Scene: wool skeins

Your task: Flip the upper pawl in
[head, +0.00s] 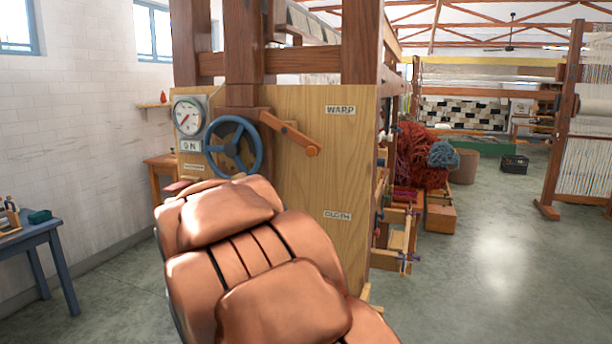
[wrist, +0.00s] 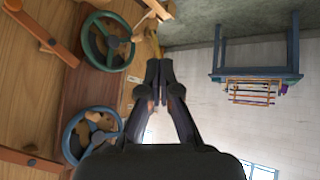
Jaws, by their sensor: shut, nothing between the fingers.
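My gripper (wrist: 159,68) is in the wrist view, its dark fingers together and empty. It is beside the edge of the wooden loom panel (wrist: 35,110), right of two wheels. The blue wheel (wrist: 92,132) is lower in this upside-down wrist view; the green wheel (wrist: 108,42) is above it. In the head view the blue wheel (head: 233,147) is on the panel's upper left, with a wooden lever (head: 290,132) at its right. My padded arm hides the gripper and the panel's lower left there. I cannot clearly make out the upper pawl in either view.
A gauge (head: 188,115) is left of the blue wheel. A blue table (head: 40,245) stands at the left wall. Red wool (head: 420,158) and wooden boxes (head: 440,217) are right of the panel. The floor at right is mostly clear.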

